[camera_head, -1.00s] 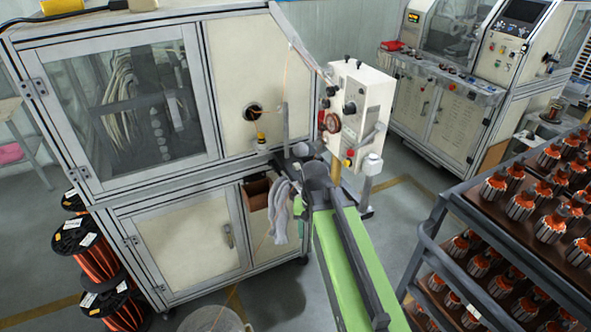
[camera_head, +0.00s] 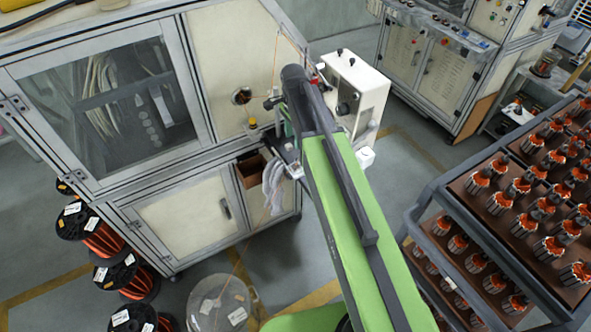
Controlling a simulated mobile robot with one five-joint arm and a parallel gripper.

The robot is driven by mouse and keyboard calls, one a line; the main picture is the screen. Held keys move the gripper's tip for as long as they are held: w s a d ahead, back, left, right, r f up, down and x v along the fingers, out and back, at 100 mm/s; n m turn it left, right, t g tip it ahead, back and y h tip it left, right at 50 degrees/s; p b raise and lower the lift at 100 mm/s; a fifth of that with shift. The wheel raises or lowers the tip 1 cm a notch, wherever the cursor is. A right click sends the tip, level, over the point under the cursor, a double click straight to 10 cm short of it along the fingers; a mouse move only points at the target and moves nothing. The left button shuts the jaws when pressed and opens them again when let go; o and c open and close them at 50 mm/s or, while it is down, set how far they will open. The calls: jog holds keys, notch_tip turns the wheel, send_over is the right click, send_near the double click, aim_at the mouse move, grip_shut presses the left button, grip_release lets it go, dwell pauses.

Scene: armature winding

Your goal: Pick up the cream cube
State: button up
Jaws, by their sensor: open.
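I cannot make out a separate cream cube in this view. The nearest cream, box-shaped thing is the control box (camera_head: 357,88) with dark knobs, beside the machine and partly behind my arm. My green arm reaches up and away from the bottom of the picture, and its dark far end is in front of the machine's right side, left of the control box in the picture. My gripper cannot be picked out, as the arm's end covers that area. I see nothing held.
A cream winding machine (camera_head: 180,215) with a glazed door fills the left. Wire spools (camera_head: 101,238) stand on the floor before it, with a clear drum (camera_head: 222,303) nearby. A trolley rack (camera_head: 425,212) of armatures stands at right. Some floor is free between arm and rack.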

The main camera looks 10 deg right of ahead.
jog(key=b, duration=0.8)
send_over(295, 166)
jog(key=f, duration=0.9)
jog(key=shift+w+a+f, duration=0.15)
jog(key=shift+a+f, duration=0.15)
jog(key=shift+a, duration=0.05)
jog(key=shift+r, duration=0.15)
jog(key=f+b, duration=0.5)
jog(key=shift+d+f, duration=0.2)
jog(key=shift+d, duration=0.1)
jog(key=shift+r, duration=0.15)
grip_shut()
